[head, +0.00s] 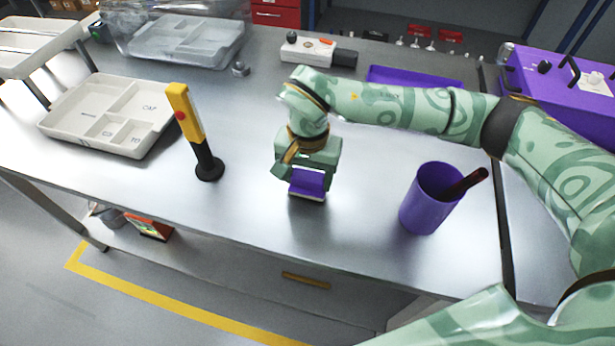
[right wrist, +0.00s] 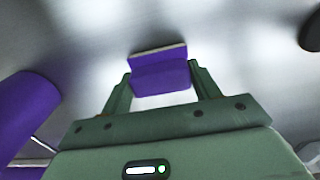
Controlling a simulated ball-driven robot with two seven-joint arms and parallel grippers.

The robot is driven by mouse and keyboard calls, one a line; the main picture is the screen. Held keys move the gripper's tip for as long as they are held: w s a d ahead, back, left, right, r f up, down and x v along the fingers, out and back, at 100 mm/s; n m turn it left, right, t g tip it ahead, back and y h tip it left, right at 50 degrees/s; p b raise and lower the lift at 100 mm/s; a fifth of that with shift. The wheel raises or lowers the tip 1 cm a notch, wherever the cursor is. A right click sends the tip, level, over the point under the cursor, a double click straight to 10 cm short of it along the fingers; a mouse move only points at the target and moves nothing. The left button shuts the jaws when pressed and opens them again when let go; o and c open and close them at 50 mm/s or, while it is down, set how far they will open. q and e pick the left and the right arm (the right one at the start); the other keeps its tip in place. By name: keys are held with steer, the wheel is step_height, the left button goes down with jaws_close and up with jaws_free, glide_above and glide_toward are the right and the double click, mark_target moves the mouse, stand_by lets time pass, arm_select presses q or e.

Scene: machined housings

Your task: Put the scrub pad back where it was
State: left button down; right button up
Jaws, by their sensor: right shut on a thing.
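The scrub pad (head: 307,184) is a small purple block with a pale edge, in the middle of the metal table near its front. My right gripper (head: 298,177) is shut on it from above. In the right wrist view the purple pad (right wrist: 162,72) sits between the two green fingers (right wrist: 160,88). It is at or just above the table top; I cannot tell whether it touches. My left gripper is not in view.
A purple cup (head: 422,205) with a dark red stick stands to the right. A yellow and black post (head: 190,125) stands to the left, beside a white compartment tray (head: 75,125). A purple tray (head: 400,76) lies behind my right arm. The table's front edge is close.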

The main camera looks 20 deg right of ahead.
mark_target(308, 175)
steer(key=shift+f, duration=0.3)
steer(key=shift+f, duration=0.15)
steer(key=o, duration=1)
step_height(308, 175, up, 12)
steer(key=p, duration=0.3)
steer(key=shift+r, duration=0.2)
